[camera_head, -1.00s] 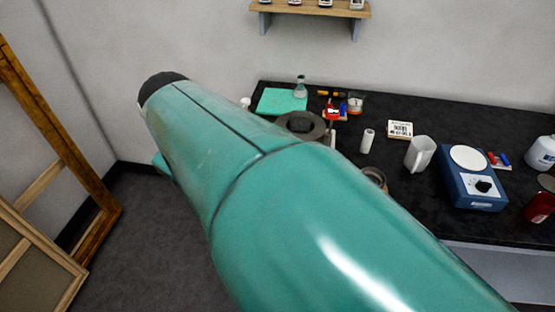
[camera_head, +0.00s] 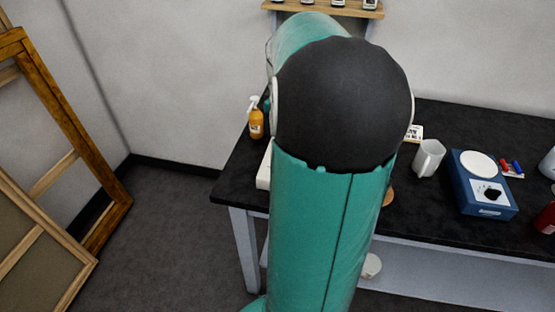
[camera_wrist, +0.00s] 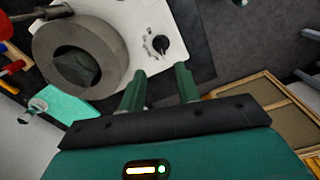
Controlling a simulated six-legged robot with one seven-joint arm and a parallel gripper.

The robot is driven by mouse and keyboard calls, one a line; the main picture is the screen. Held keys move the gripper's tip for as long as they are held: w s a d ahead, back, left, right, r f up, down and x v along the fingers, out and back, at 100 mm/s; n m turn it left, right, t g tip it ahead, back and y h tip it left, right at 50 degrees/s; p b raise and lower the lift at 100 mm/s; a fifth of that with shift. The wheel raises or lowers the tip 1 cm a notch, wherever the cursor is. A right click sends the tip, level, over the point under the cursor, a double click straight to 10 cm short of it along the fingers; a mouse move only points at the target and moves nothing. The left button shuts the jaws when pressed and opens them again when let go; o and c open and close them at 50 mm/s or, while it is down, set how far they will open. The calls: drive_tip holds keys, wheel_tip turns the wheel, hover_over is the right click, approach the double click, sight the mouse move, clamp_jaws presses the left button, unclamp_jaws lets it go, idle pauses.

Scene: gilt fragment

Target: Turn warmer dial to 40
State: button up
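In the wrist view a white warmer (camera_wrist: 127,22) carries a thick grey round pot (camera_wrist: 85,52) on its left part. A black dial (camera_wrist: 161,44) with small printed marks beside it sits on the white panel; its setting is too small to read. My gripper (camera_wrist: 161,70) is open, with two green fingers apart and nothing between them. In the picture, the fingertips are just below the dial and do not appear to touch it. In the head view my arm hides the gripper and the dial; only a white edge (camera_head: 264,168), likely the warmer's, shows left of the arm.
Wooden frames (camera_head: 72,130) lean at left. A teal sheet (camera_wrist: 72,103) lies near the pot.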

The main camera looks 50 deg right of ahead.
wheel_tip(320, 180, down, 12)
drive_tip(key=shift+f, duration=0.15)
idle(0.3)
clamp_jaws()
